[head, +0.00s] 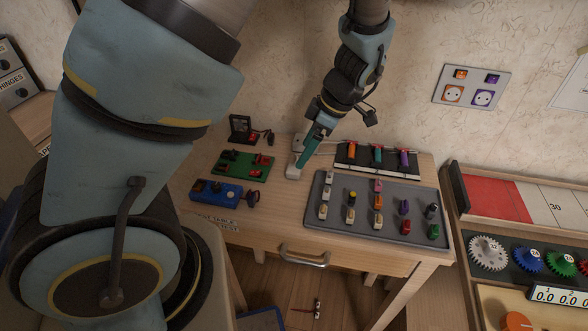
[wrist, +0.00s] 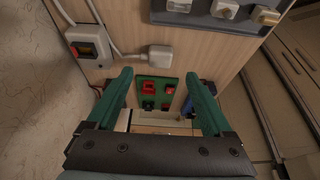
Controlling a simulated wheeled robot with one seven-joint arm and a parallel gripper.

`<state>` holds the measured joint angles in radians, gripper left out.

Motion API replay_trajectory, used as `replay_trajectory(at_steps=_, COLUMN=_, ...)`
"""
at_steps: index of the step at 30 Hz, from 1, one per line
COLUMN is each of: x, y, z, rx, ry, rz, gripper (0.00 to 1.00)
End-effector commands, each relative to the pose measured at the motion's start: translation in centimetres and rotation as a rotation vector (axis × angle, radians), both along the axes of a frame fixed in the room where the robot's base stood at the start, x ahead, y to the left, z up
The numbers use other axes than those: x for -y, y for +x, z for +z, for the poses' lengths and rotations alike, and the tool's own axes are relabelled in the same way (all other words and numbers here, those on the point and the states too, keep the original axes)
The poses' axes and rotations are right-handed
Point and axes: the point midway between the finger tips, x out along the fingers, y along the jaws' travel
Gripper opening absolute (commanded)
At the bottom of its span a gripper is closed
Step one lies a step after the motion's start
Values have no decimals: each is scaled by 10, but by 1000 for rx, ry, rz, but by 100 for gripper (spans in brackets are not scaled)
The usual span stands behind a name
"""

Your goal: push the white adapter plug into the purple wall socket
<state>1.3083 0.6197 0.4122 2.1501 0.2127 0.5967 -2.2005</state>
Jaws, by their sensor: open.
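The purple wall socket (head: 483,97) is the lower right insert of a grey wall plate, with a small purple switch above it. A white block (head: 293,172) with a cord lies on the table; it also shows in the wrist view (wrist: 160,58). I cannot tell if it is the adapter plug; several small whitish pieces (head: 328,177) stand in the grey tray. My gripper (head: 304,156) is open over the table's left back part, its green fingers apart and empty (wrist: 159,80). In the wrist view the white block is beyond the fingertips, apparently not touched.
The grey tray (head: 341,218) of coloured pieces fills the table's right. A black rack (head: 345,162), a green board (head: 230,170) and a blue box (head: 212,193) are nearby. A white switch box (wrist: 88,46) is by the wall. An orange socket (head: 453,94) adjoins the purple one.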

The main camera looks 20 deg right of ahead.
Motion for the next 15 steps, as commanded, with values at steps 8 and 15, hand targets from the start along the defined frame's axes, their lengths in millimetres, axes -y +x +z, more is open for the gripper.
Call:
replay_trajectory(at_steps=8, x=-3, y=2, z=-9, rx=0, ry=-1, rz=0, gripper=85)
replay_trajectory(at_steps=15, x=-5, y=2, z=-13, rx=0, ry=1, rz=0, gripper=85)
